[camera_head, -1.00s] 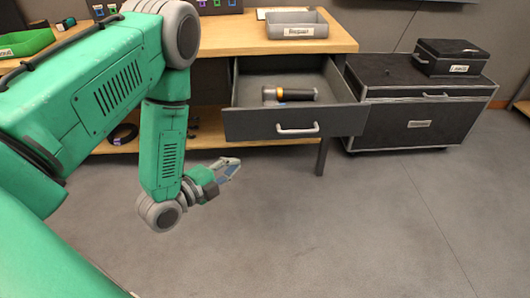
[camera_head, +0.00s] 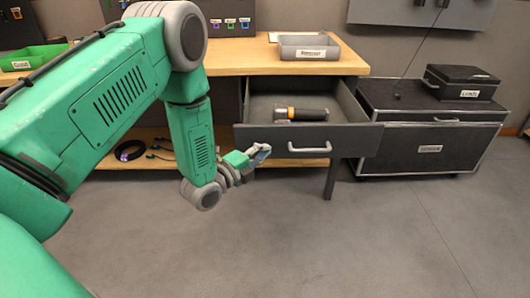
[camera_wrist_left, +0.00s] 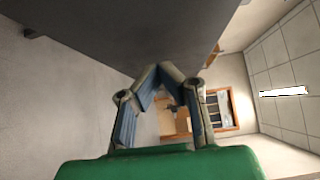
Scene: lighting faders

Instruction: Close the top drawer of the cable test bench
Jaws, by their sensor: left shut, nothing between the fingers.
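The top drawer (camera_head: 345,137) of the wooden cable test bench (camera_head: 235,58) is pulled out, with a silver bar handle (camera_head: 309,148) on its grey front. A black and silver cylindrical tool with an orange band (camera_head: 300,114) lies inside it. My left gripper (camera_head: 262,152) is shut and empty, just in front of the left part of the drawer front; I cannot tell whether it touches. In the left wrist view the fingertips (camera_wrist_left: 158,72) meet beside a large dark grey surface (camera_wrist_left: 130,30), likely the drawer front. My right gripper is not in view.
A grey labelled bin (camera_head: 308,53) stands on the bench top. A black case (camera_head: 420,135) with a smaller box (camera_head: 462,82) on it stands right of the bench. Cables (camera_head: 130,150) lie on the lower shelf. The floor in front is clear.

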